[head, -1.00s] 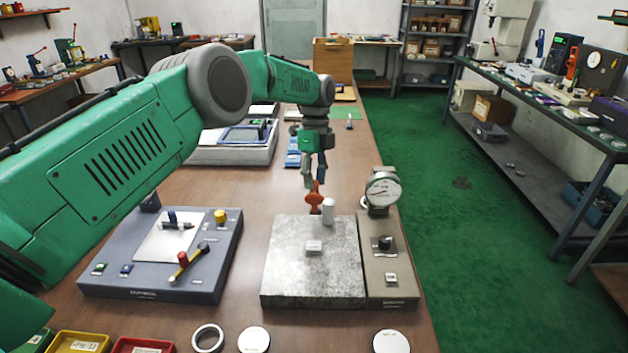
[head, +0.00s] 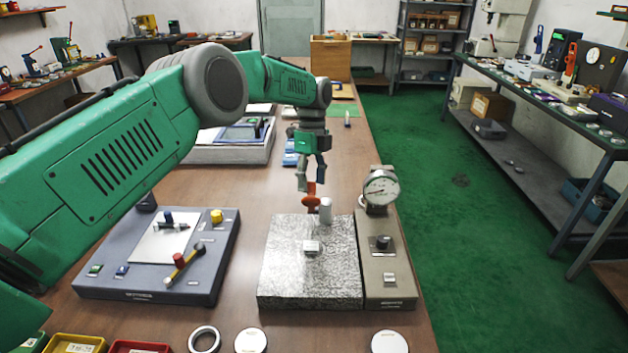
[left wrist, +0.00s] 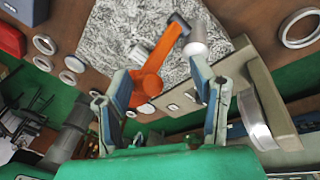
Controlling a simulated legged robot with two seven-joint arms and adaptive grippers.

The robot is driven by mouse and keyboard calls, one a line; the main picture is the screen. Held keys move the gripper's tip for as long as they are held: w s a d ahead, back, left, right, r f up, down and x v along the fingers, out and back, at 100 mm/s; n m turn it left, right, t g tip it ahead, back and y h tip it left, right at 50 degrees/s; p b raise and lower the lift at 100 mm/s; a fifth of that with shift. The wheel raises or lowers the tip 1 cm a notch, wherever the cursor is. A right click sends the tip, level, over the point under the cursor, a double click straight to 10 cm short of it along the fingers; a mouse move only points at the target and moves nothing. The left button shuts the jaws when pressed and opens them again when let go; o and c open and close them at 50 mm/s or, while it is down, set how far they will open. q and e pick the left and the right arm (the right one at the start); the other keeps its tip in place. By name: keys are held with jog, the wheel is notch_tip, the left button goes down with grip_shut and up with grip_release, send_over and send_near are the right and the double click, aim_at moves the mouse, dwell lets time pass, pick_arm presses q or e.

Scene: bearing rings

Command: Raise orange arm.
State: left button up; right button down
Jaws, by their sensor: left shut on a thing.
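The orange arm (head: 311,203) stands at the back of the speckled grey stone plate (head: 305,285), beside a short white post (head: 326,210). My left gripper (head: 311,184) points down from above and is shut on the orange arm. In the left wrist view the orange arm (left wrist: 161,56) lies between the fingers of my left gripper (left wrist: 160,90). It has a rounded near end and a dark far tip close to the white post (left wrist: 195,43). The fingers hide part of the arm in the head view. My right gripper is not in view.
A dial gauge (head: 381,188) stands on the beige panel (head: 389,261) just right of the plate. A blue-grey control box (head: 108,270) is to the left. Metal rings and discs (head: 250,341) lie along the front. A grey tray (head: 235,152) stands behind. Bare wood separates box and plate.

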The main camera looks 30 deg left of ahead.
pick_arm(q)
jog(key=shift+w+a+f, duration=0.15)
jog(key=shift+f, duration=0.1)
jog(key=shift+w+a+r, duration=0.1)
jog(key=shift+r, duration=0.1)
jog(key=v, duration=0.7)
jog(key=shift+a, duration=0.25)
